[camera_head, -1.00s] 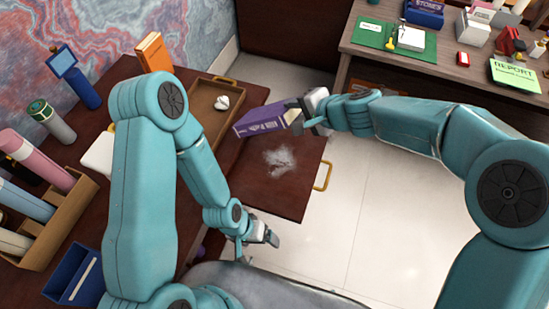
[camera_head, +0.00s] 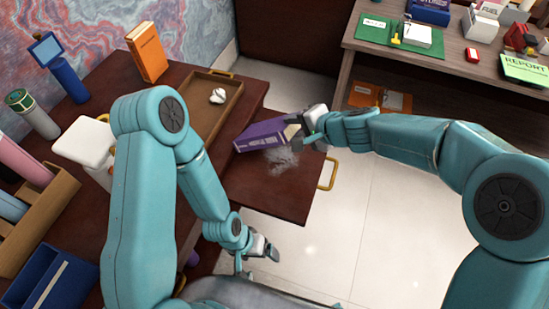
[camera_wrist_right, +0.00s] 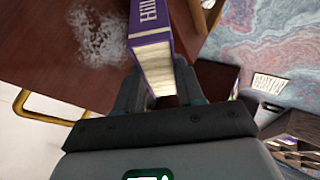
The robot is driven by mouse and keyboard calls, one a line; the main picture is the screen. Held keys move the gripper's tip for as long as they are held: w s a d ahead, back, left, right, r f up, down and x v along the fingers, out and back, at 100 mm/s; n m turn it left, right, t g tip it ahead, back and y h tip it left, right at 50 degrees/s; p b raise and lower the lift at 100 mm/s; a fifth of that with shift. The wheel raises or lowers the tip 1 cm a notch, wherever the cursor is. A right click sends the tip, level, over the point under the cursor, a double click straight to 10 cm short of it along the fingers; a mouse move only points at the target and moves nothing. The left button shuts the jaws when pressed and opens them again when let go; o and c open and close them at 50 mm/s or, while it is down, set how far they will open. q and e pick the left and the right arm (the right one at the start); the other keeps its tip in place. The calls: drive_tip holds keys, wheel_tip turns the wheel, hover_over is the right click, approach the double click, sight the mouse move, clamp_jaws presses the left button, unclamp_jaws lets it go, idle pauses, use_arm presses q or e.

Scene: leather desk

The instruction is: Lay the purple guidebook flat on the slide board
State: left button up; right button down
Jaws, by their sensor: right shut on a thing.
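The purple guidebook (camera_head: 262,136) is held by one end, its lettered spine facing me, over the far part of the slide board. In the right wrist view the book (camera_wrist_right: 152,30) runs away from the jaws, its cream page edges between them. My right gripper (camera_head: 304,131) is shut on it; its fingers (camera_wrist_right: 160,92) grip both sides. I cannot tell whether the book touches the board. The slide board (camera_head: 268,198) is a dark red-brown leaf pulled out from the desk, with a brass handle and a whitish smudge (camera_head: 283,160). My left gripper (camera_head: 262,252) hangs near the board's front, its jaws unclear.
A brown tray (camera_head: 228,108) with a crumpled white piece lies beside the board. An orange book (camera_head: 147,52) stands behind. A white box (camera_head: 86,142) and a wooden holder (camera_head: 58,195) are at left. The board's front half is clear. Another desk (camera_head: 455,70) stands back right.

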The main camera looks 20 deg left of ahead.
drive_tip(key=shift+r, duration=0.15)
drive_tip(key=c, duration=0.8)
unclamp_jaws()
drive_tip(key=shift+c, duration=0.2)
drive_tip(key=p+v, duration=0.1)
drive_tip(key=v, duration=0.7)
drive_tip(key=shift+p, duration=0.3)
